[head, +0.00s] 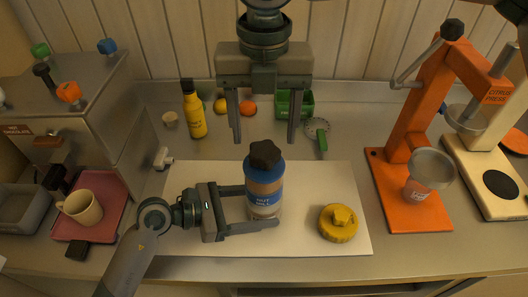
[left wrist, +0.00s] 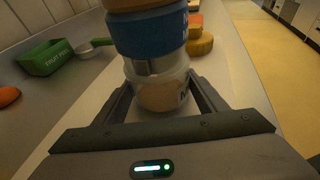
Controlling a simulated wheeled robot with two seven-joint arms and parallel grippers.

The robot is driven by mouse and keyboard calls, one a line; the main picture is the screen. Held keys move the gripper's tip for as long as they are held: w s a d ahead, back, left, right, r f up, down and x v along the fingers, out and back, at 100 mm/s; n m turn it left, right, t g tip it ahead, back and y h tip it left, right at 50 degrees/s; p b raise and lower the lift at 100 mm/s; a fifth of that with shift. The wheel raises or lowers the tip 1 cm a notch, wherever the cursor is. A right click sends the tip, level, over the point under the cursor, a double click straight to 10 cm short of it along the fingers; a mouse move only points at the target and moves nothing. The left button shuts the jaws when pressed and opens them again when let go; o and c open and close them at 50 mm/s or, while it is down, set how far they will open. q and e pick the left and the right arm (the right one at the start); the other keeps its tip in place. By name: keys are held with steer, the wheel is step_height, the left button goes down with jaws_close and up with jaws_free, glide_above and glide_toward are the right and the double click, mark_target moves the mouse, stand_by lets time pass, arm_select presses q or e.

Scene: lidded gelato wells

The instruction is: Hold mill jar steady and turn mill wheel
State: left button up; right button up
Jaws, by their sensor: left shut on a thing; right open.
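The nut mill (head: 265,193) stands upright on the pale board. It has a clear jar with brown contents, a blue collar and a dark knobbed wheel (head: 265,155) on top. My left gripper (head: 263,209) is shut on the jar, one finger on each side. In the left wrist view the jar (left wrist: 160,92) sits between the fingers, and the wheel is out of frame. My right gripper (head: 264,135) hangs from above, behind and above the wheel in the picture. Its fingers are open, with nothing between them.
A yellow knobbed lid (head: 338,223) lies on the board (head: 190,240), right of the mill. A yellow bottle (head: 194,112), a green box (head: 300,104) and fruit stand behind. An orange citrus press (head: 412,150) stands at right; a pink tray (head: 105,225) with a mug (head: 82,207) at left.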

mark_target(264, 150)
steer(key=shift+f, duration=2.15)
